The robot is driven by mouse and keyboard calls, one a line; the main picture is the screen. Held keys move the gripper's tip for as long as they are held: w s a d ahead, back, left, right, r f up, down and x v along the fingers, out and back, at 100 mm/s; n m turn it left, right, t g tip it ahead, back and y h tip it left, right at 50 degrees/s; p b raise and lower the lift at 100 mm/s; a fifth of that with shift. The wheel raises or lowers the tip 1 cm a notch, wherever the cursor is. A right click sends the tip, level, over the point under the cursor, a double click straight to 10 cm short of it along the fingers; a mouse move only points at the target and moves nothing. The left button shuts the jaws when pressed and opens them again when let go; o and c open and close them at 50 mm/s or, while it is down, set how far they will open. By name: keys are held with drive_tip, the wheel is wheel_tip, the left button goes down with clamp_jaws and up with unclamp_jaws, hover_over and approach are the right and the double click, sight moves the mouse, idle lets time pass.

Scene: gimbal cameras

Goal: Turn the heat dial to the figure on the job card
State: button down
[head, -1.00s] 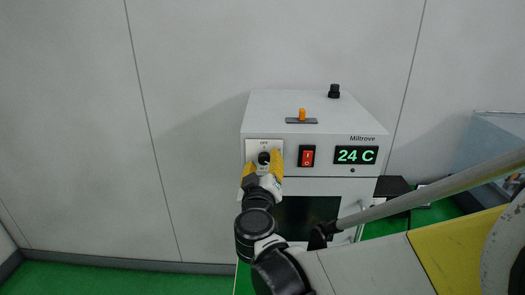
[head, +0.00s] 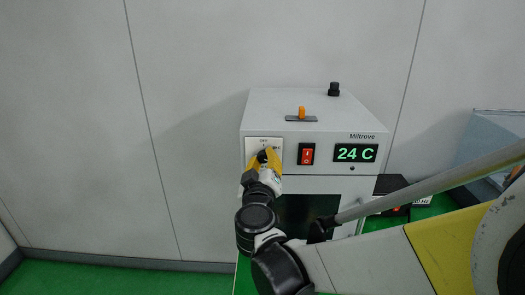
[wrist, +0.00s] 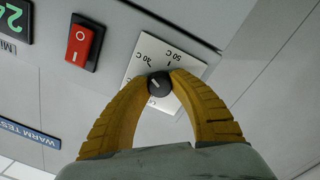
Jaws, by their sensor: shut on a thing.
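The heat dial (wrist: 158,85) is a small dark round knob with a pale pointer mark on a white square scale plate (wrist: 150,53). The plate reads 30 C and 50 C in the wrist view, where lettering is tilted; the lower mark is partly hidden. My gripper (wrist: 159,80) has its two yellow fingers shut on the knob from both sides. In the head view my gripper (head: 265,160) covers most of the plate (head: 254,142), with OFF at its top. I cannot make out a job card.
The white oven (head: 300,105) has a red rocker switch (head: 306,154) and a green display (head: 356,153) reading 24 C. An orange slider (head: 302,113) and black knob (head: 334,89) are on top. A dark box (head: 392,184) stands at right, partly behind my arm.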

drive_tip(key=n, duration=0.5)
drive_tip(key=shift+n, duration=0.3)
drive_tip(key=n, duration=0.5)
drive_tip(key=shift+b, duration=0.4)
drive_tip(key=shift+n, duration=0.4)
drive_tip(key=c, duration=1.1)
unclamp_jaws()
drive_tip(key=s, duration=1.2)
drive_tip(key=shift+a+f, duration=0.15)
drive_tip(key=shift+a, duration=0.1)
